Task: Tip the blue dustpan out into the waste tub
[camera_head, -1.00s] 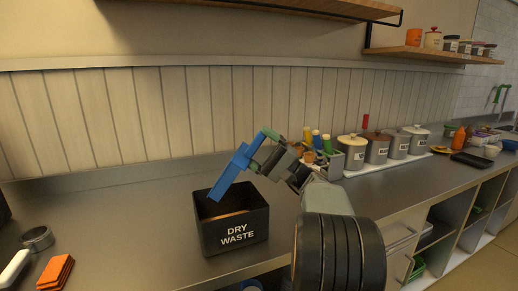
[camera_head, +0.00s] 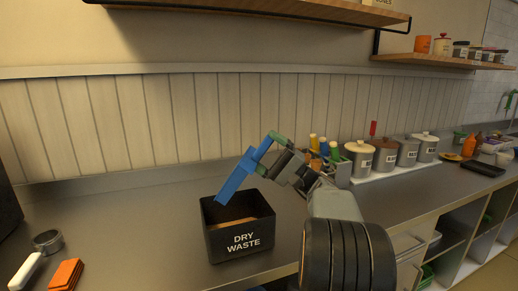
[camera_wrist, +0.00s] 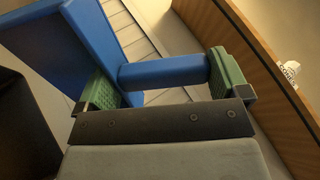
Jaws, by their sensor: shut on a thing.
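The blue dustpan (camera_head: 236,180) is tilted steeply, its front edge pointing down over the black waste tub (camera_head: 239,240), which is labelled DRY WASTE. My gripper (camera_head: 270,142), with green fingers, is shut on the dustpan's handle above the tub's right side. In the wrist view the blue handle (camera_wrist: 164,72) lies between the two green fingertips, and the pan (camera_wrist: 92,38) rises at the upper left. Something brown shows inside the tub. I cannot tell whether anything is left on the pan.
A metal ring (camera_head: 47,241), a white-handled tool (camera_head: 25,270) and orange cloths (camera_head: 66,275) lie at the counter's left. Lidded wells (camera_head: 385,155) and several coloured-topped bottles stand right, behind my arm. A wooden shelf (camera_head: 270,10) hangs above.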

